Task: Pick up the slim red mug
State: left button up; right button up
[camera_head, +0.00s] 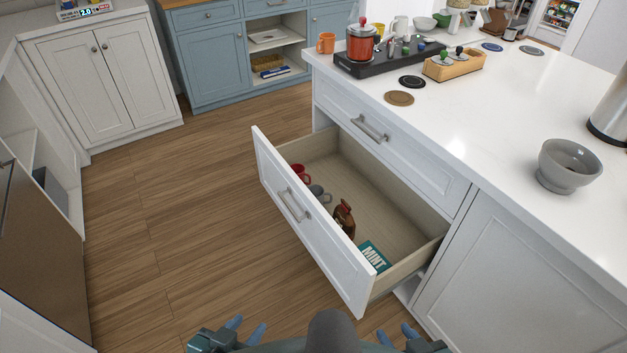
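A red mug (300,171) is in the open drawer (385,195), at its far left end behind the drawer front. The front hides the mug's lower part. A grey mug (318,191) is just to its right, nearer to me. My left gripper (249,324) is at the bottom edge, outside the drawer and well short of the red mug. Its two blue fingers are apart with nothing between them. My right gripper (396,332) is at the bottom edge, right of centre. Its blue fingers look apart and empty.
The drawer also holds a brown bottle-like item (343,219) and a teal MINT box (373,257). The white counter (480,130) above bears a grey bowl (567,167), coasters, a black tray (370,67), a red canister (360,44) and an orange mug (326,43). The wooden floor (180,220) is clear.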

aim_at(299, 169)
jog(key=z, duration=1.7)
jog(key=j+z, duration=0.15)
jog(key=z, duration=0.25)
jog(key=j+z, duration=0.15)
jog(key=z, duration=0.25)
jog(key=k+j+z, duration=0.1)
jog(key=z, duration=0.3)
jog(key=k+j, duration=0.2)
jog(key=j, duration=0.2)
jog(key=k+j, duration=0.15)
jog(key=j, duration=0.2)
jog(key=k+j, duration=0.2)
jog(key=j, duration=0.2)
jog(key=k+j, duration=0.15)
jog(key=j, duration=0.25)
jog(key=k+j, duration=0.2)
jog(key=j, duration=0.2)
jog(key=k+j, duration=0.2)
jog(key=j, duration=0.15)
jog(key=k+j, duration=0.15)
jog(key=j, duration=0.25)
jog(key=k+j, duration=0.2)
jog(key=j, duration=0.2)
jog(key=k+j, duration=0.1)
jog(key=j, duration=0.25)
jog(key=k+j, duration=0.1)
jog(key=j, duration=0.25)
jog(key=i, duration=0.35)
